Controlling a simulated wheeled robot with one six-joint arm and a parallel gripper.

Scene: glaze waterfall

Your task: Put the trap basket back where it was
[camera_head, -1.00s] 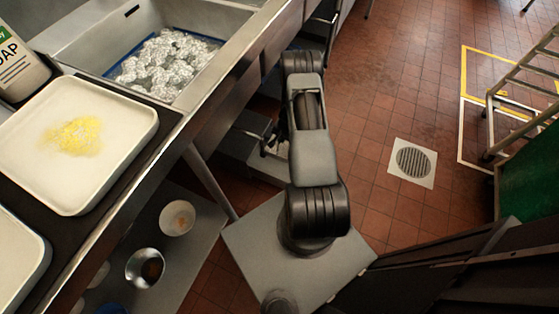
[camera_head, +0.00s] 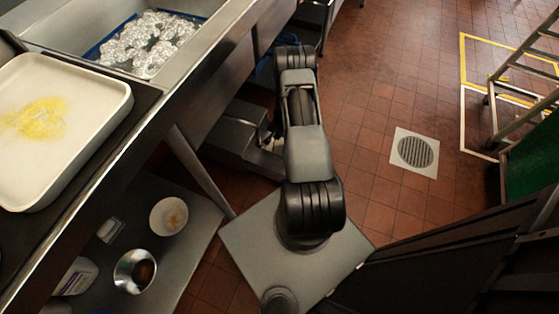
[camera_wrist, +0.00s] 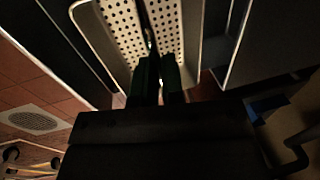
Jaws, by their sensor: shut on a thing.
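The trap basket (camera_wrist: 122,25) is a pale metal piece with rows of round holes, at the top of the wrist view. My gripper (camera_wrist: 159,72) has its dark fingers close together on a thin upright part of the basket. The wrist picture is dark, and the basket's far end is cut off. In the head view my arm reaches under the sink counter. There the gripper and basket are mostly hidden by the arm. A grey box (camera_head: 232,136) stands low beneath the sink, left of my arm; its inside cannot be seen.
A white tray (camera_head: 98,108) with yellow residue lies on the counter. A lower shelf (camera_head: 190,205) holds bowls. A floor drain (camera_head: 415,152) and ladder (camera_head: 530,70) are at right.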

